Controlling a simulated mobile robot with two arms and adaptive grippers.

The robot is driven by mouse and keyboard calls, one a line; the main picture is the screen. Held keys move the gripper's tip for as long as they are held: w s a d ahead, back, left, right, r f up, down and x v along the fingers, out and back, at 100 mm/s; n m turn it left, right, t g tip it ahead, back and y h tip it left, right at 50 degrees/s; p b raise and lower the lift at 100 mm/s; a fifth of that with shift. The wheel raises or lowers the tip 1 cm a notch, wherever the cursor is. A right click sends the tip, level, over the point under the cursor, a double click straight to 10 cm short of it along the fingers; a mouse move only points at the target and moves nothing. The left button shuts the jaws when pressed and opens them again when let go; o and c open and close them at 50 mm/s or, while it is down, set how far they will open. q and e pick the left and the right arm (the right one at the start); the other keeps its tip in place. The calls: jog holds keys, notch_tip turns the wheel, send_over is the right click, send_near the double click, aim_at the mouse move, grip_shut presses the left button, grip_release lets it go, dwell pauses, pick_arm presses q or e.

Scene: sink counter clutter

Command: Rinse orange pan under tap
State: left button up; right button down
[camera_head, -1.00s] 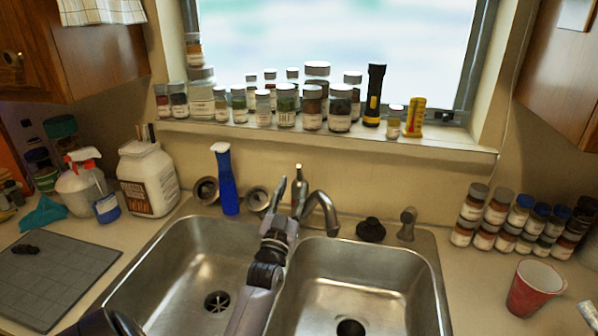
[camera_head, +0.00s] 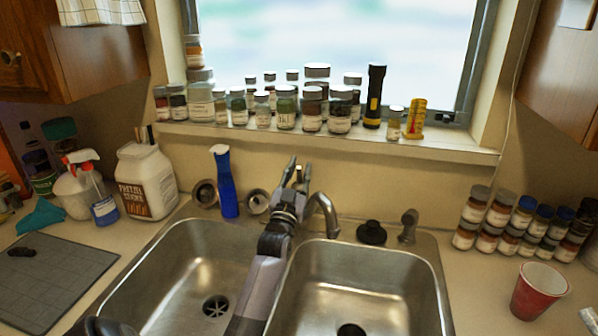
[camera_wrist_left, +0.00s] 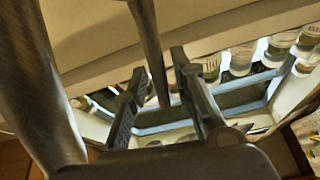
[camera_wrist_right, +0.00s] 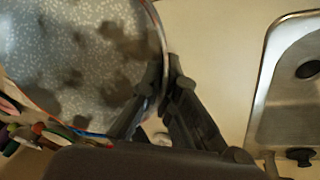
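The orange pan shows only in the right wrist view (camera_wrist_right: 75,55). Its speckled grey inside carries dark stains, and its thin rim is reddish. My right gripper (camera_wrist_right: 168,82) has its fingers closed on the pan's rim; the right arm is out of the head view. The metal tap (camera_head: 325,212) stands behind the double sink, its spout curving right. My left gripper (camera_head: 298,168) is open beside the tap, fingers pointing up. In the left wrist view, a dark upright bar (camera_wrist_left: 150,45), apparently the tap's lever, shows between its fingers (camera_wrist_left: 158,90). Contact cannot be told.
The right sink basin (camera_head: 365,285) looks empty, as does the left basin (camera_head: 190,265). A blue bottle (camera_head: 225,182) stands left of the tap. Jars and a flashlight (camera_head: 374,95) line the sill. A red cup (camera_head: 540,290) and stacked jars stand on the right counter.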

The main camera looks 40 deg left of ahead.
pick_arm(q)
grip_shut()
dwell(0.5)
